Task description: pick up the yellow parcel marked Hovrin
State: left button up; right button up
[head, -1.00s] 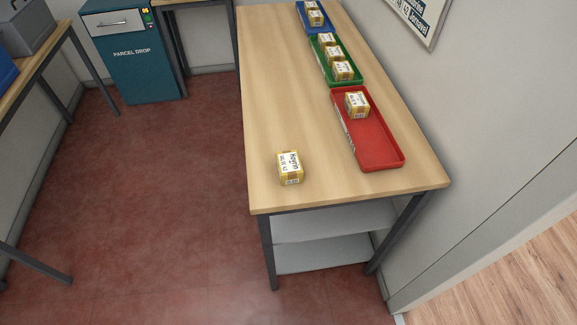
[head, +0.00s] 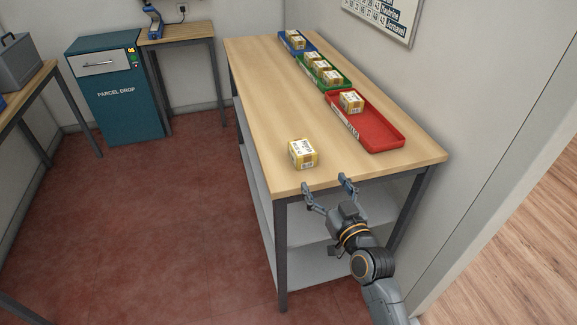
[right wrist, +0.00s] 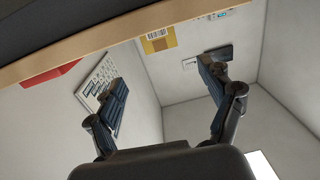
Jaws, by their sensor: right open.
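A yellow parcel (head: 303,153) with a white label stands alone near the front edge of the wooden table (head: 262,110); the label's writing is too small to read surely now. It also shows in the right wrist view (right wrist: 158,41), just above the table edge. My right gripper (head: 328,185) is open and empty at the table's front edge, on the near side of the parcel and apart from it. Its two fingers are spread in the right wrist view (right wrist: 168,90). My left gripper is not in view.
A red tray (head: 385,137) with one yellow parcel (head: 351,102) lies right of the lone parcel. Behind it are a green tray (head: 343,83) with several parcels and a blue tray (head: 284,44). A teal parcel drop cabinet (head: 117,110) stands left.

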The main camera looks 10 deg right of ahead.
send_near(304, 149)
jog(key=shift+w+d, duration=0.2)
jog(key=shift+w, duration=0.35)
jog(key=w, duration=0.3)
jog(key=shift+w+a+f+p, duration=0.1)
jog(key=shift+w+a+p, duration=0.15)
jog(key=shift+w+p, duration=0.1)
jog(key=shift+w, duration=0.4)
jog(key=shift+w+a+p, duration=0.15)
jog(key=shift+w+a, duration=0.1)
jog(key=shift+w, duration=0.9)
jog(key=shift+w+a+p, duration=0.15)
jog(key=shift+w+a, duration=0.1)
jog(key=shift+w, duration=0.95)
jog(key=c, duration=1.3)
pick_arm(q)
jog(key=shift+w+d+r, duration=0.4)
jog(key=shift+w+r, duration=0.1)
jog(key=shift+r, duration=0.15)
pick_arm(e)
jog(key=shift+c, duration=0.3)
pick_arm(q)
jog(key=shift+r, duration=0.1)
